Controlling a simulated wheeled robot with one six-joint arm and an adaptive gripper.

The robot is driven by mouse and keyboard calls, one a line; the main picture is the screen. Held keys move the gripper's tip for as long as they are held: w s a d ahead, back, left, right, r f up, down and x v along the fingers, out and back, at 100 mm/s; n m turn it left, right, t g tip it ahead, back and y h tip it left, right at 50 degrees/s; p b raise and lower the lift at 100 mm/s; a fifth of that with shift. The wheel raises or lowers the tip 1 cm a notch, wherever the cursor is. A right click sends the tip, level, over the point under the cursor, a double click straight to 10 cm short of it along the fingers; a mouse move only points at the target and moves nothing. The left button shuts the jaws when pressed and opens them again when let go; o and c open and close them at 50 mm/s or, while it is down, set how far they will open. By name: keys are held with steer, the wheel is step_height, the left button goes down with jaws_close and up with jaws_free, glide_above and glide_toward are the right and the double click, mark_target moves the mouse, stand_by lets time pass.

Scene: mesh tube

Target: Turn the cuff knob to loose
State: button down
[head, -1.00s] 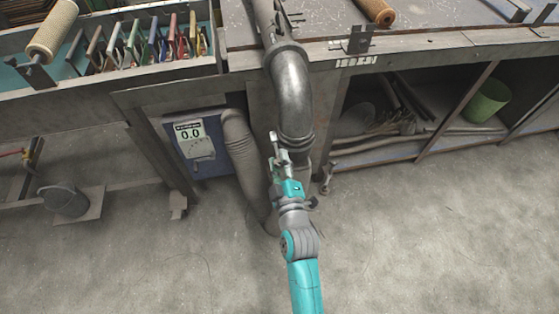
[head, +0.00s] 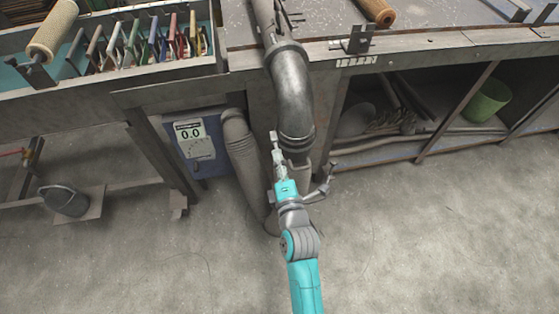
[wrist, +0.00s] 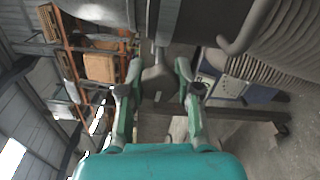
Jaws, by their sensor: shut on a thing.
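In the wrist view a grey-brown cuff knob (wrist: 157,77) sits between the two fingers of my gripper (wrist: 158,90), which is shut on it. A straight grey stem or bar runs up from the knob. In the head view my gripper (head: 276,150) is at the lower left side of the grey bent duct (head: 292,90), by its ringed lower end. The knob cannot be made out in the head view, so its setting cannot be read.
A blue meter box (head: 190,133) showing 0.0 stands left of the duct, beside a ribbed hose (head: 240,150). A bench with a shelf (head: 375,152) and a green bucket (head: 487,101) is at right. The front floor is clear.

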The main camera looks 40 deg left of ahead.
steer(key=shift+n, duration=0.6)
steer(key=c, duration=0.8)
jaws_free()
steer(key=v, duration=1.2)
